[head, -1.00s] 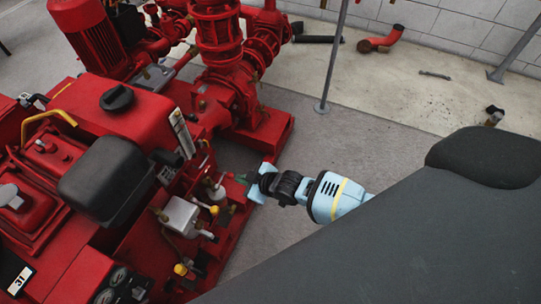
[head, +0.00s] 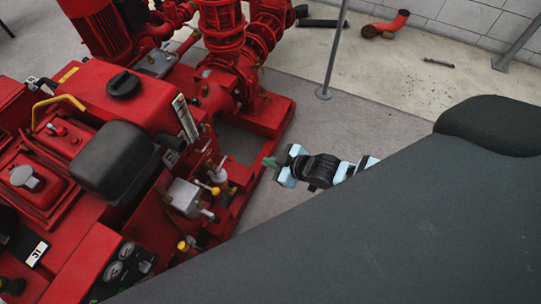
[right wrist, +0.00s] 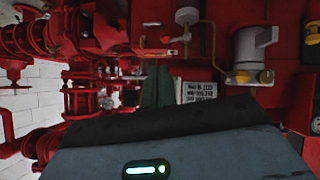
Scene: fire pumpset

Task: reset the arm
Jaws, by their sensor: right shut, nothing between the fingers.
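My right gripper (head: 269,162) is the blue and black one right of the pumpset in the head view. Its green fingers are shut and empty, and they point left toward the red fire pumpset (head: 135,85). In the right wrist view the green fingers (right wrist: 158,88) show in front of the pumpset's pipes and fittings. My left gripper is in neither view.
A white box with yellow-capped valves (head: 185,197) sits on the pumpset's near side. A thin grey post (head: 334,50) stands on the floor behind. A red pipe elbow (head: 386,27) lies by the block wall. Grey floor (head: 350,125) around the post is clear.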

